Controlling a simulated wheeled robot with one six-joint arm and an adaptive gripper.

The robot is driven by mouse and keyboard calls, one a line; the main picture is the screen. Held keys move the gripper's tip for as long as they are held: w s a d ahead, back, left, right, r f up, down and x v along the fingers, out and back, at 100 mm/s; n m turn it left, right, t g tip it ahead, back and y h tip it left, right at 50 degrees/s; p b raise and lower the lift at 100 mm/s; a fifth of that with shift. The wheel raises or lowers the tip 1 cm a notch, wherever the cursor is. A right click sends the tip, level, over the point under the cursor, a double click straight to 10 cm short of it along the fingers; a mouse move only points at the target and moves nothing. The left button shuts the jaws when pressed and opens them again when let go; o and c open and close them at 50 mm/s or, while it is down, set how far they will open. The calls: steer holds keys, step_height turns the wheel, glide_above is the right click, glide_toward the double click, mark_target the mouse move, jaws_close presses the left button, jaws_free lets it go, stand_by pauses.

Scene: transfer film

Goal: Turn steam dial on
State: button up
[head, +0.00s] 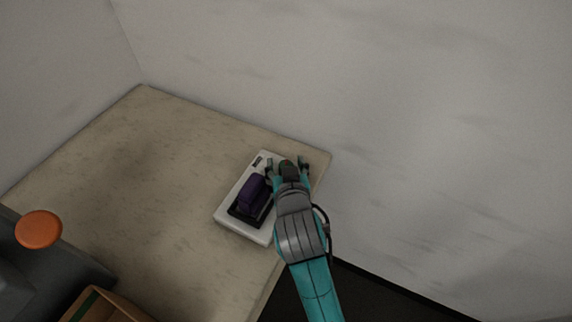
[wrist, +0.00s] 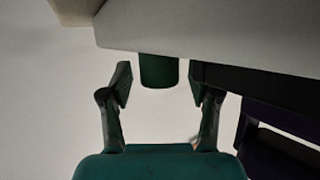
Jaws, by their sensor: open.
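A white, flat appliance base (head: 262,237) lies on the counter and carries a purple block (head: 253,190) on a black plate. In the wrist view, a dark green knob (wrist: 159,71), likely the steam dial, sticks out from the edge of the pale base (wrist: 225,38). My gripper (head: 286,161) is at the far right end of the base. Its fingers are apart, one on each side of the knob, with a visible gap on both sides. The dial's marking cannot be read.
The beige counter (head: 150,170) is mostly clear left of the base. An orange round object (head: 39,229) and a brown box (head: 104,306) are at the lower left. A grey wall (head: 420,120) stands close behind the counter's right end.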

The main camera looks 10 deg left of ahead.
mark_target(286, 165)
step_height(286, 165, up, 10)
steer(key=shift+f, duration=0.15)
stand_by(0.5)
